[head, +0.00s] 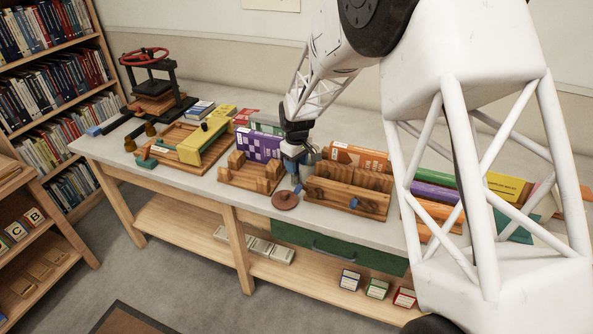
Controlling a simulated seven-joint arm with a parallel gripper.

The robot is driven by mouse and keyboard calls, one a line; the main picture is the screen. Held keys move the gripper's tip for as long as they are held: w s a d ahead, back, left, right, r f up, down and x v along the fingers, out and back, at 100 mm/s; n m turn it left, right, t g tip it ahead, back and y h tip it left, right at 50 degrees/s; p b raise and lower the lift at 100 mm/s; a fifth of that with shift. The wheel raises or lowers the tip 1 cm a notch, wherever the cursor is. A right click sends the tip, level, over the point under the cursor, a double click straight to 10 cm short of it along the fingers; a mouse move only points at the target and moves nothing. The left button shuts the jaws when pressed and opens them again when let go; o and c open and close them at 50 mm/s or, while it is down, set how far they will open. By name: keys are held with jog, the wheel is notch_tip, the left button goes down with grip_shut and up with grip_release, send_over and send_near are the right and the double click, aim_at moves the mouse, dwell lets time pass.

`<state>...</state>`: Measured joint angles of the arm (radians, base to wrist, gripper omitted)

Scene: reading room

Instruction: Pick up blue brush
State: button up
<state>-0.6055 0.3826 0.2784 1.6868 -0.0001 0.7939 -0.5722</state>
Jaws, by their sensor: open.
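My gripper (296,140) hangs over the middle of the workbench, at the end of the white lattice arm. It is open, with its tips close to a small blue piece (291,151) and a grey metal-looking piece (311,156). The blue piece is partly hidden and too small to identify surely as the blue brush. Another small blue object (93,131) lies at the bench's far left end; I cannot tell whether it is a brush. I see nothing clearly held.
The grey-topped workbench (225,195) is crowded. Wooden racks (347,196) stand close to my gripper, with a purple patterned box (258,145) behind. A round brown disc (285,200) lies near the front edge. A press with a red wheel (145,57) stands at left.

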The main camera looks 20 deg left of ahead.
grip_shut()
jog(key=shift+r, duration=0.15)
jog(key=shift+r, duration=4.9)
